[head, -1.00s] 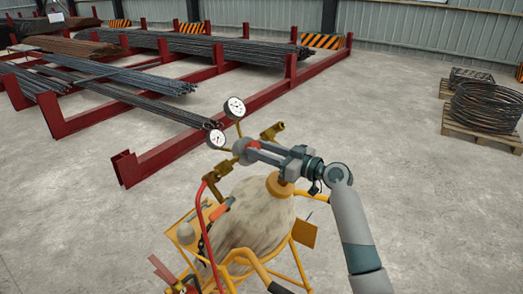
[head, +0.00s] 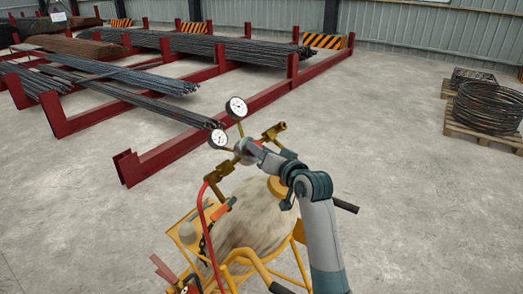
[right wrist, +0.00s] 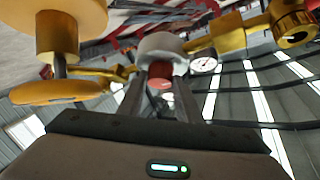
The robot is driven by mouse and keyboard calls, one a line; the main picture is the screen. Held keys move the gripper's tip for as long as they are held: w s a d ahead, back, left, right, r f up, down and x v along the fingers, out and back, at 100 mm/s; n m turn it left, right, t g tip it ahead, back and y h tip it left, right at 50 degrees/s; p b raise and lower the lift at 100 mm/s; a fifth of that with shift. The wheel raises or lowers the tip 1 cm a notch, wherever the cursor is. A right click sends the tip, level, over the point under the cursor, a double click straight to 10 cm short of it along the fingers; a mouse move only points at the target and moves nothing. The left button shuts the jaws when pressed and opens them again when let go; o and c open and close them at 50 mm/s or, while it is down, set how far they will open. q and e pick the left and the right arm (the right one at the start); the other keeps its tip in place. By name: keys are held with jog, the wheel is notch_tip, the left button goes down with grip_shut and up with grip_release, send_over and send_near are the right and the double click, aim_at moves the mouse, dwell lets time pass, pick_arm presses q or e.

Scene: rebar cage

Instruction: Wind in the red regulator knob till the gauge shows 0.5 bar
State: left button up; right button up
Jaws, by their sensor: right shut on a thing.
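My right gripper (head: 246,148) is at the brass regulator on the yellow cart. It also shows in the right wrist view (right wrist: 160,92), its fingers shut on the red regulator knob (right wrist: 161,70). In the head view the gripper mostly hides the knob. Two round white gauges stand on the regulator: an upper one (head: 236,107) and a lower one (head: 218,138). One gauge also shows in the right wrist view (right wrist: 204,65). Their readings are too small to make out. My left gripper is not in view.
The yellow cart (head: 300,262) carries a bulky beige-wrapped load (head: 248,215), with a red hose (head: 201,215) at its left. A brass valve piece (head: 273,131) sits close right of my gripper. Red racks with steel bars (head: 140,165) stand behind.

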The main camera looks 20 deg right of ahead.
jog(key=shift+a+r+m+g+h, duration=0.1)
jog(key=shift+m+g+h, duration=0.15)
jog(key=shift+m+h, duration=0.6)
jog(key=shift+a+r+m+g+h, duration=0.1)
jog(key=shift+m+g+h, duration=0.25)
jog(key=shift+m, duration=0.9)
jog(key=o, duration=1)
jog(key=shift+o, duration=0.2)
